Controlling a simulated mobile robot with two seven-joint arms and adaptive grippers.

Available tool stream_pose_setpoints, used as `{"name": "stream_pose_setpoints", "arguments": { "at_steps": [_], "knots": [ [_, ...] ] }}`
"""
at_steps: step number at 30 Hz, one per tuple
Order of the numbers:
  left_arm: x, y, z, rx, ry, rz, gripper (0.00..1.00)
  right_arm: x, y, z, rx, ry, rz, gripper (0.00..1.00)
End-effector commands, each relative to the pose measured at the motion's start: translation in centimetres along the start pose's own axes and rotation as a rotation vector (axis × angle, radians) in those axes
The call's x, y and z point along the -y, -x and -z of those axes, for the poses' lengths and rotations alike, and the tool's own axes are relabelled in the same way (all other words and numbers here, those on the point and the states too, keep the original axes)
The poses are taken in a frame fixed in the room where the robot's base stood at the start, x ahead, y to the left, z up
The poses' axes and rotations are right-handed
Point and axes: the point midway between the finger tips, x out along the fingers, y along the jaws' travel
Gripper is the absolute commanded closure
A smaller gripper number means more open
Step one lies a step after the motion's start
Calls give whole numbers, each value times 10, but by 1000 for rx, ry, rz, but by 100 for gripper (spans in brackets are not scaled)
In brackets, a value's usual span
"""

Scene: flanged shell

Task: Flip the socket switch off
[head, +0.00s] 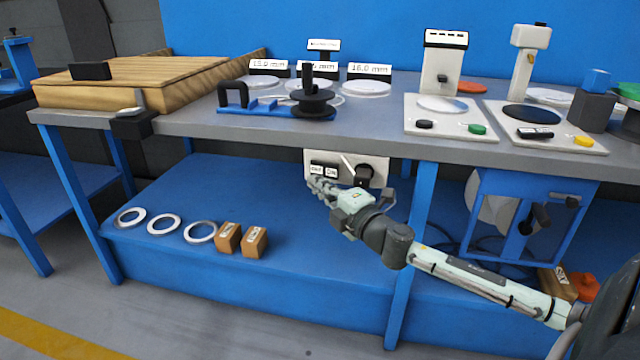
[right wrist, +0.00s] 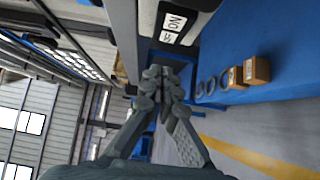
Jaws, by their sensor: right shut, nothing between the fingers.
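The socket panel (head: 379,163) is a pale box under the front edge of the workbench. It carries small black-and-white labels (head: 323,171) at its left, one reading ON, a thin light lever (head: 348,162) near its middle and a black round socket (head: 365,178) at its right. My right gripper (head: 318,187) is shut and empty, just below the labels at the panel's lower left. In the right wrist view its closed fingers (right wrist: 166,76) lie close to the ON label (right wrist: 173,25); I cannot tell whether they touch the panel. My left gripper is not in view.
The workbench top (head: 375,122) overhangs the panel. A blue table leg (head: 413,240) stands right of it, behind my right arm. Several rings (head: 163,224) and two wooden blocks (head: 255,242) lie on the lower shelf (head: 190,180), which has free room left of my gripper.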

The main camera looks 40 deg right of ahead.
Motion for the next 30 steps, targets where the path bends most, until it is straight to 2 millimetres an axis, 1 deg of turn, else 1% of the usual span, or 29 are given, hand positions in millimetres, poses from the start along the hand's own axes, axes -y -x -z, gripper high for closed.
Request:
{"name": "stream_pose_setpoints", "arguments": {
  "at_steps": [1,9,12,15,20,30],
  "knots": [
    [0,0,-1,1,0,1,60,3,12,3,-1,-3,4,100],
    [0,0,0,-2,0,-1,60,2,63,12,-1,-5,4,100],
    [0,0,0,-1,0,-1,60,2,79,15,1,-3,4,100],
    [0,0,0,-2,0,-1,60,2,90,17,-1,-2,3,100],
    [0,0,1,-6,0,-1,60,0,98,18,-1,0,1,100],
    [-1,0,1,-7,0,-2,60,0,98,19,-2,0,0,100]
  ]
}}
